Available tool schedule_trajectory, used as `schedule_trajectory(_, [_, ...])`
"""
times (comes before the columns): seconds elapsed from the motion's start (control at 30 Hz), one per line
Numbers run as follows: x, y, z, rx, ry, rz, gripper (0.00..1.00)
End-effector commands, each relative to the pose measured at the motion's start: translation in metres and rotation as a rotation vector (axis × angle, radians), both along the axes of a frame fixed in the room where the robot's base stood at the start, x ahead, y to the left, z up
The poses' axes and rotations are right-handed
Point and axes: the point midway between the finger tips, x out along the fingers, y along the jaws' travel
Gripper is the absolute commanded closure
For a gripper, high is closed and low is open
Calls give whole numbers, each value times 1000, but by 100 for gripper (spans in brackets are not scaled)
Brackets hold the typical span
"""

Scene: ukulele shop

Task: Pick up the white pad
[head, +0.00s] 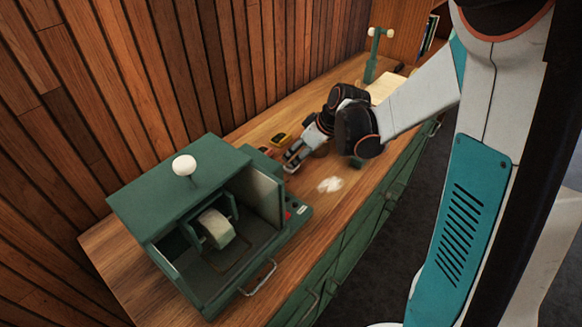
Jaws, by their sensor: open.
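A small white, soft-looking patch, apparently the white pad (330,184), lies flat on the wooden counter, right of the green machine. My gripper (290,163) is open above the counter, to the left of and slightly behind the pad. Its fingers point left, towards the green machine, and are apart from the pad. Nothing shows between them. My dark wrist and forearm reach in from the right, behind the pad. The pad's whole outline seems in view, but its edges are blurry.
The green machine (245,190) stands on the counter (120,270), its front open on a wheel, with a white knob (184,165) on top. A green stand (373,60) is at the far end. Bare wood surrounds the pad.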

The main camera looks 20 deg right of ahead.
Motion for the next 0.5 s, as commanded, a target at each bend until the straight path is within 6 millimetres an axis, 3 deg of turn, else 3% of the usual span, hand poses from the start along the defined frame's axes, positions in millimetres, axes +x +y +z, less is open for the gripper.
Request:
schedule_trajectory(0.27, [6,6,-14,0,0,1,35])
schedule_trajectory(0.5, [21,18,-43,0,-1,1,35])
